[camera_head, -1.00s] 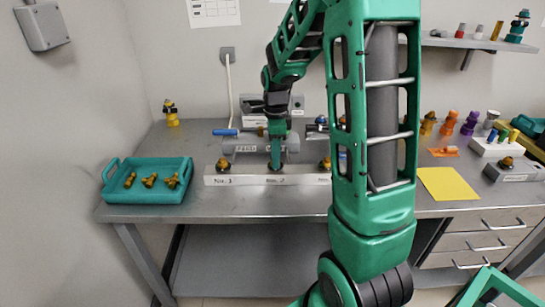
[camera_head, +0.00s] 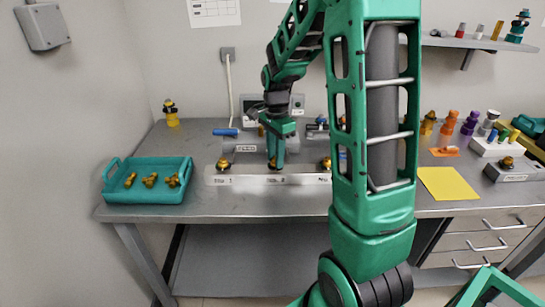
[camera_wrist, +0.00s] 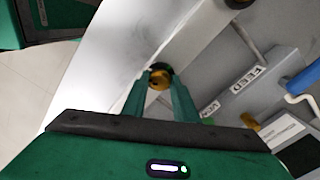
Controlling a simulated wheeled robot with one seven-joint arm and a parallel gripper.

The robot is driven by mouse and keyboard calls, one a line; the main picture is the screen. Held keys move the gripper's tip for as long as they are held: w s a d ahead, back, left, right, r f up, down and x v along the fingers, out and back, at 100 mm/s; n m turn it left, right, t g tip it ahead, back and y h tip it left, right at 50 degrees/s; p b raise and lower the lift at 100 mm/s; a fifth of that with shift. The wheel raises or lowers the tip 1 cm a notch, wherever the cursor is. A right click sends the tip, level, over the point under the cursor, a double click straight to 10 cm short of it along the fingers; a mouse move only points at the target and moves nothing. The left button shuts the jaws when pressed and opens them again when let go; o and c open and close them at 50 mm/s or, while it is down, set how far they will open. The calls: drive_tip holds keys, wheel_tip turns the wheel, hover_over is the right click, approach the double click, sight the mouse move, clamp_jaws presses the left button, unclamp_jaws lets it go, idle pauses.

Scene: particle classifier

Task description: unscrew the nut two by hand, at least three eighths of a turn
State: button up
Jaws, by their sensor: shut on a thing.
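A pale bar (camera_head: 240,180) on the bench carries three brass nuts on dark bases, with small labels on its front. The middle nut (camera_wrist: 159,80), nut two by its place, sits between my fingertips in the wrist view. My gripper (camera_head: 274,164) points down over the middle of the bar and is shut on this nut. The fingers hide most of the nut in the head view. The left nut (camera_head: 223,165) and the right nut (camera_head: 326,163) stand free on either side.
A grey device with a FEED label (camera_wrist: 244,81) and a blue-handled lever (camera_head: 226,132) are close behind the bar. A teal tray (camera_head: 147,194) with brass parts is at the left. A yellow sheet (camera_head: 449,184) lies at the right.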

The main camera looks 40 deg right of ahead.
drive_tip(key=n, duration=0.6)
drive_tip(key=shift+w+r+n, duration=0.1)
drive_tip(key=shift+w+n, duration=0.1)
drive_tip(key=shift+n, duration=0.1)
drive_tip(key=n, duration=1.2)
drive_tip(key=shift+s+n, duration=0.1)
drive_tip(key=shift+n, duration=0.2)
drive_tip(key=n, duration=0.6)
drive_tip(key=shift+s, duration=0.1)
drive_tip(key=shift+d, duration=0.1)
drive_tip(key=o, duration=1.1)
drive_tip(key=shift+f, duration=0.2)
drive_tip(key=shift+c, duration=0.2)
drive_tip(key=shift+r, duration=0.1)
